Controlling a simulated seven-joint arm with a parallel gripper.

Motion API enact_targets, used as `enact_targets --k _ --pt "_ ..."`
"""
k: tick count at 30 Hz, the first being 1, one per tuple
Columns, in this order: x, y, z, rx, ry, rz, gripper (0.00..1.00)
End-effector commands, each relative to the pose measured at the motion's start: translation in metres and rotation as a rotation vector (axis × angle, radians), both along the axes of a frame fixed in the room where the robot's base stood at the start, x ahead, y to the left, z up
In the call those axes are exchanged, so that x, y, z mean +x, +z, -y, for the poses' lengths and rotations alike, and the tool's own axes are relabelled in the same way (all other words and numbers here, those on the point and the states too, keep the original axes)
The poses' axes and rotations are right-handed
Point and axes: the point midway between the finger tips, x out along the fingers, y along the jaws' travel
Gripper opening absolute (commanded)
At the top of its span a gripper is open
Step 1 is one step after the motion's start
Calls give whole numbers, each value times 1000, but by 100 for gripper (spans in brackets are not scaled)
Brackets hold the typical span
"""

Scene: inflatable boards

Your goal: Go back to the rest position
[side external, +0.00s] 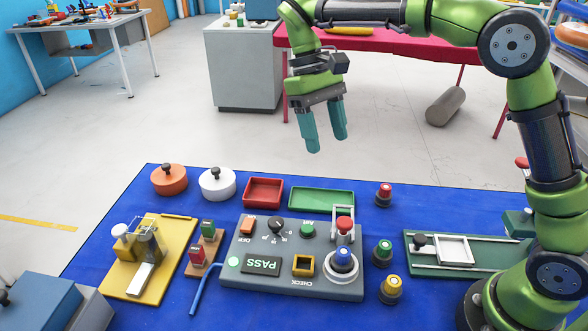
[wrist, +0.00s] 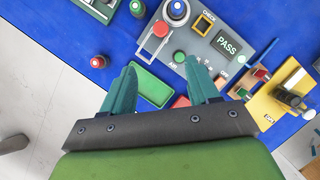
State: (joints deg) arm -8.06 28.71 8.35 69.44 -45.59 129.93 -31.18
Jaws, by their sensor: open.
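My gripper (side external: 326,148) is raised well above the back edge of the blue table in the side external view, fingers pointing down. Its two teal fingers are apart with nothing between them. In the wrist view my gripper (wrist: 163,88) also shows apart and empty, with the green tray (wrist: 152,86) below and beyond the fingers. The grey control panel (side external: 240,282) lies on the blue mat, with a lit PASS display (side external: 262,264), knobs and buttons. The gripper touches nothing.
A yellow board (side external: 150,285) lies left of the panel and a green board (side external: 480,262) right of it. Orange (side external: 169,182) and white (side external: 217,186) lidded pots, a red tray (side external: 263,193) and loose buttons (side external: 384,194) stand around. The air around my gripper is clear.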

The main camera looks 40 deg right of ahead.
Motion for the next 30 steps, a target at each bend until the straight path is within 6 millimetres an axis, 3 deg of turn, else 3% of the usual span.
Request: enact_targets --k 4,8,14,24,30 --pt "5 -17 4 -16 14 39 60" --pt "-5 -25 13 -12 17 123 60" --pt "-38 -19 31 36 -48 335 60" --pt "-115 -11 62 166 -293 750 60" --pt "-150 -11 72 221 -389 901 60"
